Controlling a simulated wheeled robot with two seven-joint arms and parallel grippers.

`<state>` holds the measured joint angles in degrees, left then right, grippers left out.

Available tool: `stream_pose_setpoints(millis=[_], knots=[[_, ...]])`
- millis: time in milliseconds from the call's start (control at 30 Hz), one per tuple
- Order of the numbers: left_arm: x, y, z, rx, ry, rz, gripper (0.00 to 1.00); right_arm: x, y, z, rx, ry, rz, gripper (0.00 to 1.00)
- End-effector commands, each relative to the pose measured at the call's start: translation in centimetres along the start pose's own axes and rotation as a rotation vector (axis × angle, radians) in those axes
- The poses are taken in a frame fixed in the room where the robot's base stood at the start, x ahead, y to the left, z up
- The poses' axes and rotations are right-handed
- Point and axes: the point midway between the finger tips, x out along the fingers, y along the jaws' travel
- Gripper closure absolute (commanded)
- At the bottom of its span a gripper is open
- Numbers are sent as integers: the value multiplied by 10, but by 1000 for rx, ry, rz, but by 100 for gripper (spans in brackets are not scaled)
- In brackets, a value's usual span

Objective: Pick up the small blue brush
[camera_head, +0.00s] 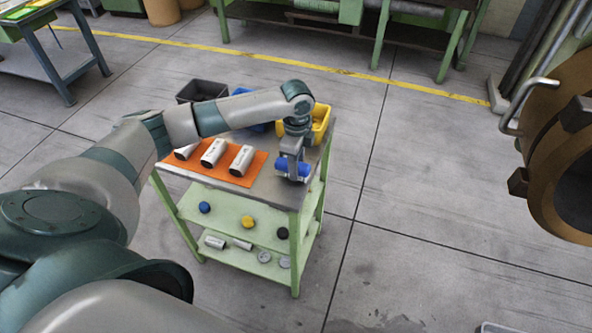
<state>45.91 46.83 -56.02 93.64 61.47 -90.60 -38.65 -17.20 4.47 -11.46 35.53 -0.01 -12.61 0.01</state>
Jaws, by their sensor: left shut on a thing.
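The small blue brush (283,164) is at the right part of the cart's top, in my left gripper (291,172). The gripper points down and is shut on the brush, with blue showing on both sides of the fingers. I cannot tell whether the brush touches the cart top or hangs just above it. My left arm reaches in from the left across the cart. My right gripper is not in view.
The green cart's grey top (262,193) also holds an orange mat (222,175) with three light cylinders. Behind my arm are a dark bin (201,90), a blue bin and a yellow bin (321,122). Lower shelves hold small parts.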

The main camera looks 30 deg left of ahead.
Motion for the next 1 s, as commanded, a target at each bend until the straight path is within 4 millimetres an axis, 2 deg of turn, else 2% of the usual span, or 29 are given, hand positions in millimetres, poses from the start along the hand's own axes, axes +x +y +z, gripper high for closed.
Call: stream_pose_setpoints(millis=[167, 500, 700, 833, 1000], knots=[[-24, -1, -2, 2, 3, -4, 97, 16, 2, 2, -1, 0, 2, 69], [-63, 21, -67, 5, 4, -3, 97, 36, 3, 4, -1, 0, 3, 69], [-82, 30, -95, 3, 3, -2, 97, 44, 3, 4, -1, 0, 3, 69], [-90, 34, -106, 3, 3, 0, 97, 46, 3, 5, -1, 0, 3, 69], [-94, 36, -111, 0, 0, 1, 97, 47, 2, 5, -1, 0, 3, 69]])
